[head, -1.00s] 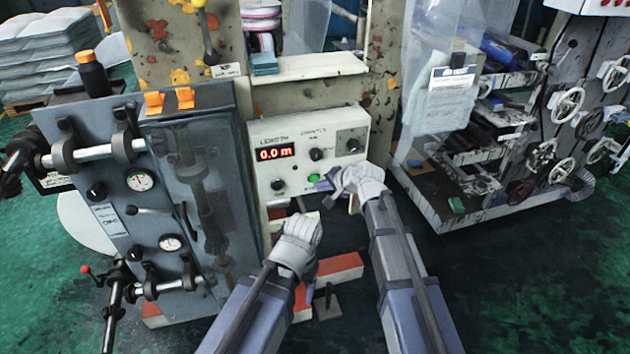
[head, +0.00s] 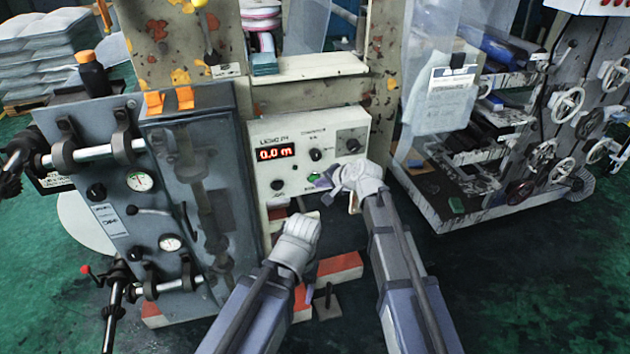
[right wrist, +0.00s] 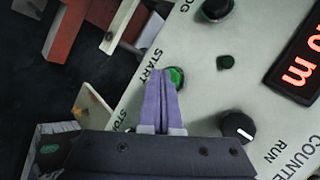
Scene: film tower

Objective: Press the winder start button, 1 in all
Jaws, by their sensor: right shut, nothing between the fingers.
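The winder control panel (head: 325,145) is a cream box with a red display (head: 275,153) reading 0.0 m, black knobs and a green start button (head: 313,178). In the right wrist view the green button (right wrist: 176,77) sits by the printed word START. My right gripper (head: 318,182) has its purple fingers shut and empty. In the right wrist view its fingertips (right wrist: 167,76) overlap the button's left edge and hide part of it; whether they touch cannot be told. My left gripper (head: 310,215) is below the panel; its fingers are not clear.
A grey machine cabinet (head: 195,190) with gauges and levers stands close on the left. A rack with handwheels (head: 565,100) stands at the right. Red and cream blocks (head: 340,268) lie below the panel. A clear plastic sheet (head: 440,100) hangs right of the panel.

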